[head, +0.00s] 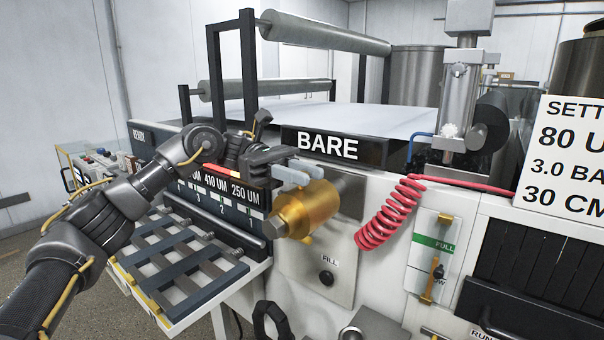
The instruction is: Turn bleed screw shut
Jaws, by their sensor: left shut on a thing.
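A brass-coloured cylinder (318,203) with a hexagonal end sticks out from the machine's front panel, below the BARE sign. My left gripper (299,174) reaches in from the left, its two pale fingers close together at the top of the brass cylinder. It is shut on a small part there, which I take to be the bleed screw; the fingers hide this part, so its turn position cannot be told. My right gripper is not in view.
A rack of slotted bars (185,262) is at lower left, under the gap-size label strip (222,187). A red coiled hose (388,218) hangs right of the brass cylinder. A black FILL knob (327,278) is below it. A FULL gauge (433,244) stands further right.

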